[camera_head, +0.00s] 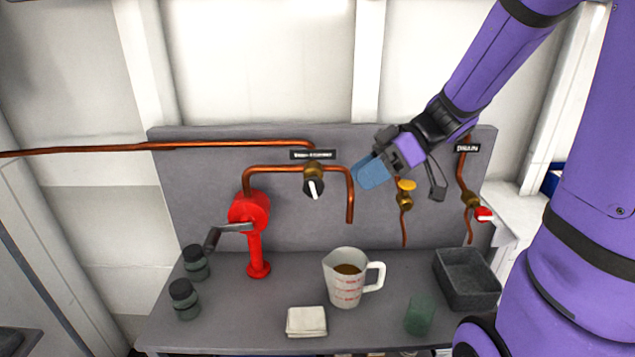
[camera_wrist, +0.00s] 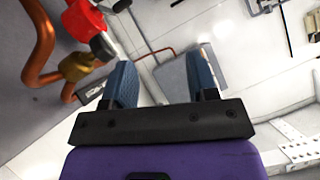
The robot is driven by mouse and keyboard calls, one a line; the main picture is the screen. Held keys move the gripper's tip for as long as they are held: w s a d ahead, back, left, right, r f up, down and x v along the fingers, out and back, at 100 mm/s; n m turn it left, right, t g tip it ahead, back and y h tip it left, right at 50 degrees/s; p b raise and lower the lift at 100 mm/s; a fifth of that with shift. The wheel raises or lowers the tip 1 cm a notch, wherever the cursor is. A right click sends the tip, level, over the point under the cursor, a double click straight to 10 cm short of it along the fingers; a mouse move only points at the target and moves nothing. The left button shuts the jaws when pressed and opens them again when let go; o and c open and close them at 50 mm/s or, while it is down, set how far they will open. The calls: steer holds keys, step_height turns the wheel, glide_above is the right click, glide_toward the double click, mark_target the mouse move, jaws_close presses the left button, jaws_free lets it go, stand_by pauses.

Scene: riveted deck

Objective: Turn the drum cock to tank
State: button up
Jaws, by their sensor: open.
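A white mark on the knob runs nearly upright. The label plate (camera_head: 313,155) above it is too small to read surely. A second brass cock with a red handle (camera_head: 482,214) is at the panel's right, under another small label (camera_head: 467,148); I cannot tell surely which is the drum cock. My gripper (camera_head: 370,172) has blue fingers and hovers right of the black knob, apart from it. In the wrist view its fingers (camera_wrist: 162,62) are apart with nothing between them.
A yellow-handled valve (camera_head: 405,185) is right of my gripper. A red hand pump (camera_head: 250,222), a measuring jug (camera_head: 343,287) with brown liquid, a folded cloth (camera_head: 306,322), a green cup (camera_head: 419,316), a grey tray (camera_head: 466,295) and two dark jars (camera_head: 185,300) stand on the bench.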

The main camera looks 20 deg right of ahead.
steer(key=s+r+m+h, duration=0.5)
steer(key=s+m+h, duration=0.3)
steer(key=s+h, duration=0.15)
steer(key=shift+w+r+t+h, duration=0.5)
steer(key=shift+w+r+h, duration=0.75)
steer(key=shift+w+r, duration=0.6)
steer(key=n+g+h, duration=0.4)
steer(key=n+g, duration=0.1)
steer(key=n, duration=0.5)
glide_toward(309, 179)
steer(key=x, duration=1.1)
steer(key=shift+f, duration=0.2)
steer(key=shift+t, duration=0.3)
